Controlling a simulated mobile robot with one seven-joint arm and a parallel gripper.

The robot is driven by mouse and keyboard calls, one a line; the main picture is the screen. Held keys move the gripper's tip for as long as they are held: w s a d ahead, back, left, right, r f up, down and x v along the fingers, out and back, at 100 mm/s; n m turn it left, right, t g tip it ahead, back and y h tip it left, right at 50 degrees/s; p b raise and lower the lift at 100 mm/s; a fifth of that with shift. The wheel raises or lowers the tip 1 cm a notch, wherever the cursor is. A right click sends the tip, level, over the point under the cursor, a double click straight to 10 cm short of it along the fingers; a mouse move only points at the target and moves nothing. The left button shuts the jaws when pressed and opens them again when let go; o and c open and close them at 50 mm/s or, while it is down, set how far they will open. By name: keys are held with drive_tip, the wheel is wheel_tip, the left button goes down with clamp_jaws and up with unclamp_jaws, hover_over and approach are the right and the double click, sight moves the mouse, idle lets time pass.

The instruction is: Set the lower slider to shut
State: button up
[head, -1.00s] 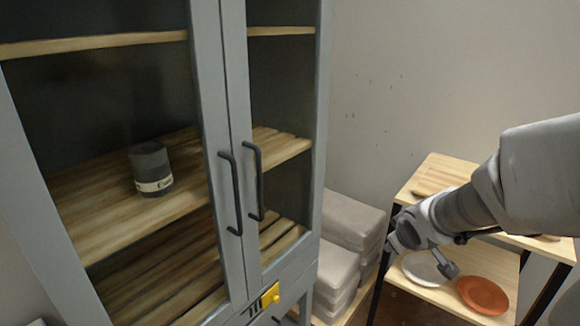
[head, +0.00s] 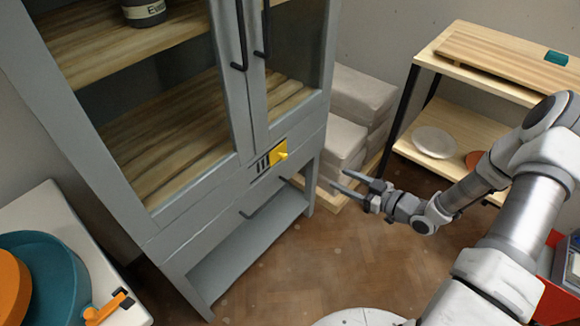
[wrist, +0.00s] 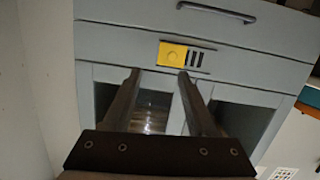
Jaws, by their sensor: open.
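A yellow slider (head: 280,153) with a protruding knob sits on the grey band below the cabinet's glass doors. It is at the right end of its dark plate, with dark slots (head: 262,163) showing on its left. In the wrist view, which looks upside down, the yellow slider (wrist: 172,54) is at the left of the slots (wrist: 197,58). My gripper (head: 342,180) is open and empty, to the right of the slider and apart from it. In the wrist view its fingertips (wrist: 159,74) point toward the slider. Only this one slider shows.
The grey cabinet (head: 195,195) has a low drawer handle (head: 262,200) and two door handles. Stacked grey blocks (head: 350,105) stand behind my gripper. A wooden shelf unit (head: 440,70) is at right, a table with teal and orange vessels at left. Floor in front is clear.

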drive_tip(key=s+a+f+y, duration=0.1)
drive_tip(key=s+f+y, duration=0.1)
drive_tip(key=b, duration=0.4)
approach(286, 158)
drive_tip(key=shift+t, duration=0.4)
drive_tip(key=x, duration=0.8)
drive_tip(key=shift+s+a+f, duration=0.1)
drive_tip(key=shift+s+a, duration=0.05)
drive_tip(key=shift+a, duration=0.05)
clamp_jaws()
idle(0.5)
